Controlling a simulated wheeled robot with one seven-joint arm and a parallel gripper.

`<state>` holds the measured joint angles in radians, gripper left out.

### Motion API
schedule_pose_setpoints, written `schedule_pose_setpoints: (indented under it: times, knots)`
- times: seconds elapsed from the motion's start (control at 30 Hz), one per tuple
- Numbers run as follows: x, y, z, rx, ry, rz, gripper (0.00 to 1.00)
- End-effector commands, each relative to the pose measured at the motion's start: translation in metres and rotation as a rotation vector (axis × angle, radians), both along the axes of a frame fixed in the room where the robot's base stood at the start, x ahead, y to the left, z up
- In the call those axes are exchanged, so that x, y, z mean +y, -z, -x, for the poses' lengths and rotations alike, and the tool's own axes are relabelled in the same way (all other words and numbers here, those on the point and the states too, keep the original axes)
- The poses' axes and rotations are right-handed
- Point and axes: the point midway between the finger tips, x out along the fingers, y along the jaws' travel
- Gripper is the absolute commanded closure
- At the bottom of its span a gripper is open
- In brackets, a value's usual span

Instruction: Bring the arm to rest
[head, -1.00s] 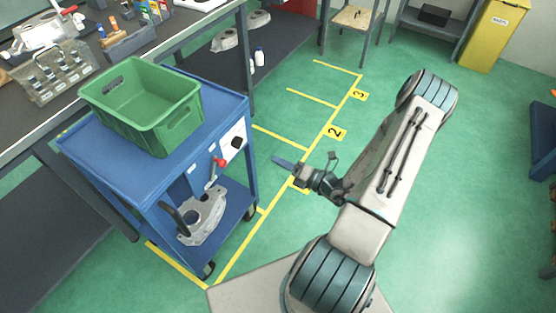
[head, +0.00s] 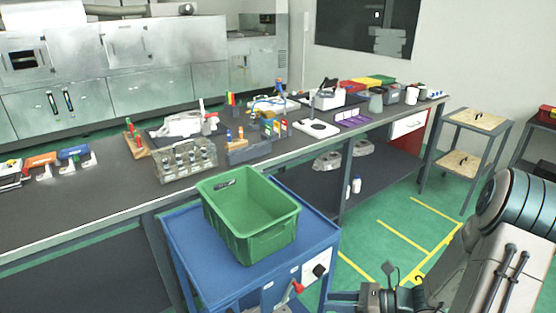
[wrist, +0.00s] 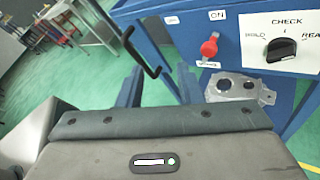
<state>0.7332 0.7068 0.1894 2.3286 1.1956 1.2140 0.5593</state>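My arm (head: 500,255) is folded at the lower right of the head view. My gripper (head: 345,299) shows at the bottom edge beside the blue cart (head: 180,245), partly cut off. In the wrist view my gripper (wrist: 160,86) has two blue fingers standing apart, with nothing between them. The fingers point towards the cart's side, which also shows in the wrist view (wrist: 180,24). I cannot tell the exact gap to the cart.
A green crate (head: 268,240) stands on the cart. The cart's front has a red lever (wrist: 209,47) and a black knob (wrist: 281,49). A metal casting (wrist: 238,88) lies low in the cart. A long workbench (head: 110,190) stands behind. Green floor (head: 400,215) is clear at right.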

Motion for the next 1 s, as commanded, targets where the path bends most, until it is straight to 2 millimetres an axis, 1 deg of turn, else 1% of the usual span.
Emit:
schedule_pose_setpoints:
  times: [0.03,0.2,0.4,0.53,0.7,1.0]
  knots:
    - [0.008,-0.014,0.007,-0.052,-0.083,0.064,0.67]
    - [0.024,-0.042,0.033,-0.227,-0.357,0.267,0.67]
    - [0.031,-0.074,0.062,-0.443,-0.676,0.494,0.67]
    - [0.03,-0.094,0.077,-0.589,-0.879,0.634,0.67]
    - [0.024,-0.123,0.093,-0.786,-1.137,0.815,0.67]
    - [0.008,-0.179,0.109,-1.126,-1.552,1.123,0.67]
